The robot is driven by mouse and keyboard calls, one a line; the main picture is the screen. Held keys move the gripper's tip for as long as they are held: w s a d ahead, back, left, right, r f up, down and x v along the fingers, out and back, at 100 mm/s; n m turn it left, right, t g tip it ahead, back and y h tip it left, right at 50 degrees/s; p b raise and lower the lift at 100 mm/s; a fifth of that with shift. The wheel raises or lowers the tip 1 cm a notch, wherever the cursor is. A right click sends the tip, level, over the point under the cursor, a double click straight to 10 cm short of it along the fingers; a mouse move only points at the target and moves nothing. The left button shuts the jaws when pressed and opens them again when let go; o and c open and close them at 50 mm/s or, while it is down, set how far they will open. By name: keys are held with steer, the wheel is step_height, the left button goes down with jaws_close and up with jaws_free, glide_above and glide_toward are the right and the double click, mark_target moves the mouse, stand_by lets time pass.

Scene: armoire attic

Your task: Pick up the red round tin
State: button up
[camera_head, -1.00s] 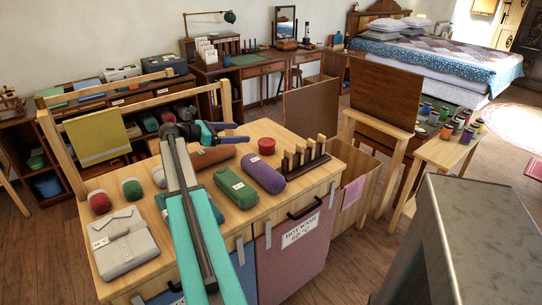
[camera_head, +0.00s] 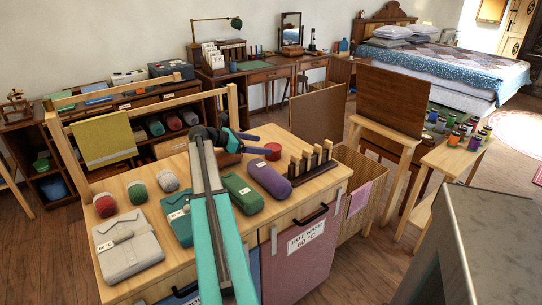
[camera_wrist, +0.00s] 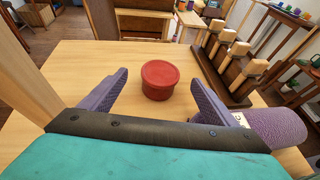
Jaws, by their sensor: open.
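The red round tin (camera_head: 273,151) stands upright on the wooden top of the laundry cabinet (camera_head: 170,196), toward its back edge. In the wrist view the tin (camera_wrist: 159,79) stands just ahead of and between my two fingers, with its lid facing up. My gripper (camera_head: 245,141) is open and empty, low over the top and just left of the tin in the head view. In the wrist view my gripper (camera_wrist: 158,90) has its purple fingers spread wide, one on each side of the tin. Neither finger seems to touch it.
A dark rack with wooden pegs (camera_head: 311,161) stands right of the tin. A purple roll (camera_head: 269,180) and a green roll (camera_head: 241,194) lie in front. Folded grey cloth (camera_head: 126,244) is at the front left. A wooden frame with a yellow towel (camera_head: 104,138) rises behind left.

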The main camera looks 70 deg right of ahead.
mark_target(276, 146)
steer(key=shift+x, duration=2.85)
steer(key=shift+s+d, duration=0.1)
steer(key=shift+p+x, duration=0.6)
steer(key=shift+x, duration=1.9)
steer(key=c, duration=1.2)
steer(key=shift+r, duration=0.1)
